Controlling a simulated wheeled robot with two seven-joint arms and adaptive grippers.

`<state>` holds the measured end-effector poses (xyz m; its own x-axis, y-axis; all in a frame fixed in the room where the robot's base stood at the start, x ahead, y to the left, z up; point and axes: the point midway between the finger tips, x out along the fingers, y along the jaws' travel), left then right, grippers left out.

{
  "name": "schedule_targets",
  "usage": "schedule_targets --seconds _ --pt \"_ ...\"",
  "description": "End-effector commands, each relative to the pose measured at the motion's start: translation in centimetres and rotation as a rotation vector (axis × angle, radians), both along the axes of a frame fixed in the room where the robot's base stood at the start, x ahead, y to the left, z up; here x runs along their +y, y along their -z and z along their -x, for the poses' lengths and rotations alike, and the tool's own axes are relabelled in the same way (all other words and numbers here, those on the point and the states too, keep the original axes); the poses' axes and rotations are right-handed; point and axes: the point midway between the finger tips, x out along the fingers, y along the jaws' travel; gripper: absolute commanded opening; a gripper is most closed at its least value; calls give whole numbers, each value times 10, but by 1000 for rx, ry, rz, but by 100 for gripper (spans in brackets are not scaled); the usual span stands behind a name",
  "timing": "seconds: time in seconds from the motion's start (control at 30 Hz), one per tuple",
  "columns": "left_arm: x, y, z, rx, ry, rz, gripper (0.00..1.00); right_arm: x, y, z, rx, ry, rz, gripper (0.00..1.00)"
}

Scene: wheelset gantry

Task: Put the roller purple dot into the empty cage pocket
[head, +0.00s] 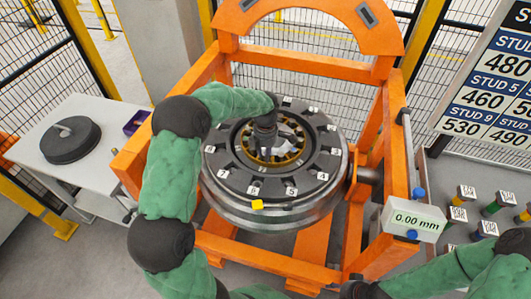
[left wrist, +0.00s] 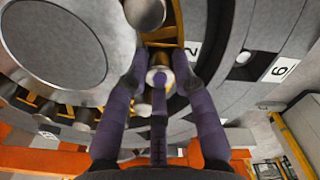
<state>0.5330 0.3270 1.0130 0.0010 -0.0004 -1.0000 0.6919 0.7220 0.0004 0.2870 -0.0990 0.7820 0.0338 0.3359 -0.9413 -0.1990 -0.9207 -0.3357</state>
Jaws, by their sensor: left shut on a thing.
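The roller with the purple dot (left wrist: 159,77) shows its pale round end between the fingers of my left gripper (left wrist: 160,68) in the left wrist view. The gripper is shut on it. In the head view my left gripper (head: 264,143) points down into the bearing's open middle, and the roller is hidden there. The gold cage (left wrist: 167,35) lies right by the fingertips, with silver rollers along it. I cannot tell whether the roller is inside a pocket. The empty pocket is not clear to see.
The dark numbered ring (head: 228,178) sits on the steel wheel within an orange gantry (head: 300,62). A gauge box (head: 413,218) reads 0.00 mm at right, near several labelled studs. A side table (head: 62,172) holds a dark disc.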

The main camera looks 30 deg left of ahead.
Motion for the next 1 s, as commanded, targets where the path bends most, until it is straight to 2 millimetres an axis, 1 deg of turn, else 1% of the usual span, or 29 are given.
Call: schedule_targets --seconds 0.03,0.07,0.1,0.13,0.43,0.57,0.67,1.0 --pt "0 2 0 -1 0 -1 0 0 2 0 0 0 0 54" --pt "0 2 0 0 0 0 35 0 1 0 0 0 0 54" --pt "0 2 0 0 0 0 46 0 1 0 0 0 0 54" --pt "0 2 0 0 0 0 50 0 1 0 0 0 0 54" --pt "0 1 0 0 0 0 50 0 1 0 0 0 0 54" --pt "0 -4 0 0 0 0 50 0 -3 0 0 0 0 54" --pt "0 -18 -1 -4 -1 -1 50 0 -4 0 0 0 0 54" --pt "0 -85 -1 -3 0 0 50 0 -11 0 0 0 0 54"
